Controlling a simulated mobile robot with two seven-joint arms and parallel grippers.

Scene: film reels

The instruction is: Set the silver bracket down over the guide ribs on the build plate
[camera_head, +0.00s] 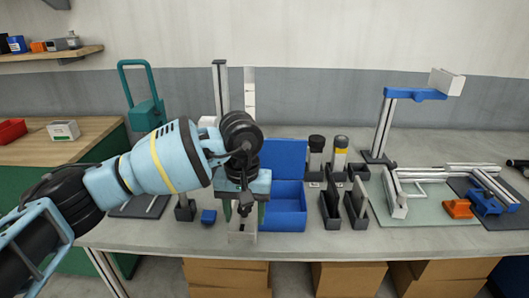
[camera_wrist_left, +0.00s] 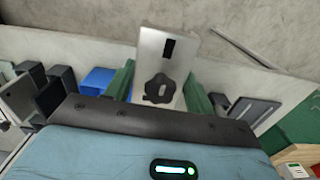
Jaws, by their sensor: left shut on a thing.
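My left gripper (camera_head: 244,211) points down over the front middle of the bench, in front of the blue bin. Its green fingers are shut on the silver bracket (camera_head: 242,237), which hangs below them near the front edge. In the left wrist view the bracket (camera_wrist_left: 178,48) is a pale metal plate with a dark slot and a dark knob-like shape, between the fingers (camera_wrist_left: 160,88). I cannot tell whether its lower end touches the bench. A pale green plate (camera_head: 440,213) with light bars lies at right; I cannot tell if it is the build plate. My right gripper is out of view.
A blue bin (camera_head: 285,220) stands close behind and right of my gripper. A small blue block (camera_head: 208,216) and a dark plate (camera_head: 138,207) lie to the left. Black holders (camera_head: 330,210) and a tall post with a blue arm (camera_head: 415,95) stand to the right.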

